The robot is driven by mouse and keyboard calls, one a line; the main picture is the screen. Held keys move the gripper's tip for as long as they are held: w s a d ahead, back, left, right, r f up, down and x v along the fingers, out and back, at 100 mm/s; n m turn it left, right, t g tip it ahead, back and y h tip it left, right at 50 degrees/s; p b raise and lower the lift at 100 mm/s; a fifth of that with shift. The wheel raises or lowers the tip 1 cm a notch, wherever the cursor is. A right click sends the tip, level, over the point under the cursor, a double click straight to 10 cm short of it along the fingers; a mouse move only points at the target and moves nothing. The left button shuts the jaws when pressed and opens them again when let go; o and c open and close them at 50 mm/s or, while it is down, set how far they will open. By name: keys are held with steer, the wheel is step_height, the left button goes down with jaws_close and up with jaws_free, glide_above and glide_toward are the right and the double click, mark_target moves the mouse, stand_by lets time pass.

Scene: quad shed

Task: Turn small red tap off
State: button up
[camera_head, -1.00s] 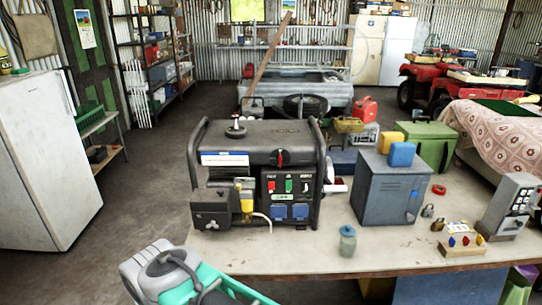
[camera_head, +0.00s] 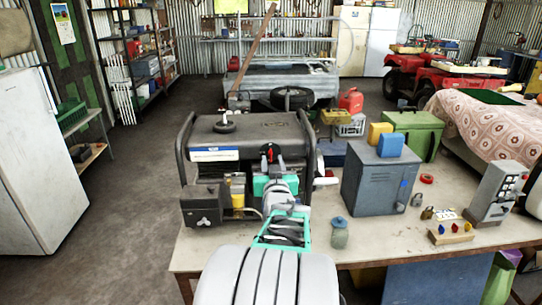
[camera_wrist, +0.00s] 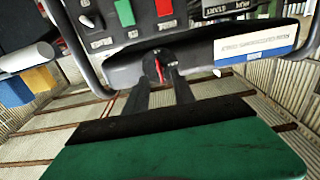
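The small red tap (camera_head: 269,152) is on the front of the black generator (camera_head: 215,137), just below its top. In the wrist view the tap (camera_wrist: 159,71) shows as a red lever on a dark round mount. My gripper (camera_wrist: 160,79) is right at it, with one dark finger on each side and a gap between them. Whether the fingertips touch the tap is unclear. In the head view my arm reaches up to the generator front, and my gripper's fingers are hard to make out. My arm hides most of the generator's control panel there, while coloured switches (camera_wrist: 124,12) show in the wrist view.
The generator stands on a workbench (camera_head: 375,240).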

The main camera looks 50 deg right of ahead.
mark_target(271, 155)
steer(key=x, duration=0.3)
steer(key=shift+w, duration=0.15)
steer(key=shift+c, duration=0.2)
jaws_close()
